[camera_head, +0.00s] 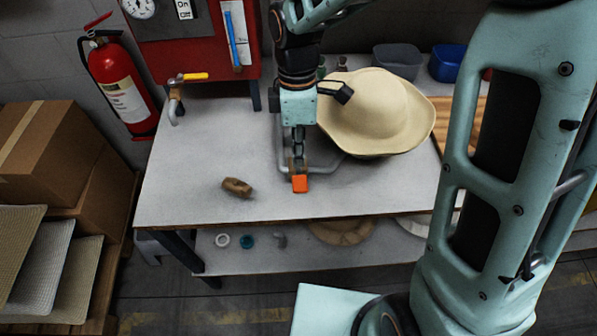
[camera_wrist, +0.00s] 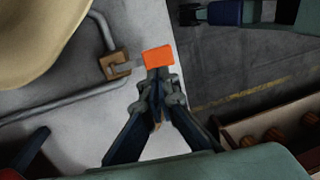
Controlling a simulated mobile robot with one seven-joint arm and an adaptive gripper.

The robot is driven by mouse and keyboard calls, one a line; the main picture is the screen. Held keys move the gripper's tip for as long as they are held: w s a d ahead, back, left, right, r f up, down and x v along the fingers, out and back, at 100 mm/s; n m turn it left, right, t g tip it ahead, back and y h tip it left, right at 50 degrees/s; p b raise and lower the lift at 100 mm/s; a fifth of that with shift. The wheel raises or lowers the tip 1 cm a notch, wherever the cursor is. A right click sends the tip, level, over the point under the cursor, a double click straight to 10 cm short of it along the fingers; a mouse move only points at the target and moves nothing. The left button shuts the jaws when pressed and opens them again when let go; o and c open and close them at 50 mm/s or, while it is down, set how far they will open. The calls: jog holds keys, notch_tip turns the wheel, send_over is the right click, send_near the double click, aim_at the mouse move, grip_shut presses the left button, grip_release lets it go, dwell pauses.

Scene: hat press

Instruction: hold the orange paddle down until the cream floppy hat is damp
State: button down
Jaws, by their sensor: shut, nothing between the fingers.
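The orange paddle (camera_head: 300,183) is near the front edge of the table, at the end of a bent grey metal frame (camera_head: 340,158). It also shows in the wrist view (camera_wrist: 158,57). The cream floppy hat (camera_head: 375,108) sits on its stand behind and to the right of the paddle. Its brim also fills the upper left of the wrist view (camera_wrist: 35,45). My gripper (camera_head: 299,168) points down with its fingers shut and empty. Its tips (camera_wrist: 159,78) are at the paddle; I cannot tell whether they touch it or press it. I cannot tell whether the hat is damp.
A brown lump (camera_head: 237,187) lies on the table left of the paddle. A red machine (camera_head: 195,45) with a yellow-handled tap (camera_head: 188,78) stands at the back left. Grey (camera_head: 397,61) and blue (camera_head: 447,62) tubs stand behind the hat. The left tabletop is mostly clear.

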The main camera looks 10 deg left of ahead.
aim_at(299, 186)
jog(key=f, duration=0.4)
jog(key=s+f, duration=0.1)
jog(key=f, duration=0.1)
jog(key=shift+d, duration=0.1)
jog(key=f+t+b, duration=0.1)
jog(key=b, duration=0.1)
jog(key=s+f+t+b, duration=0.1)
jog(key=b, duration=0.1)
jog(key=shift+d+f+t+y+b, duration=0.15)
jog(key=shift+f+t+y+b, duration=0.15)
jog(key=shift+t+b, duration=0.1)
dwell(6.5)
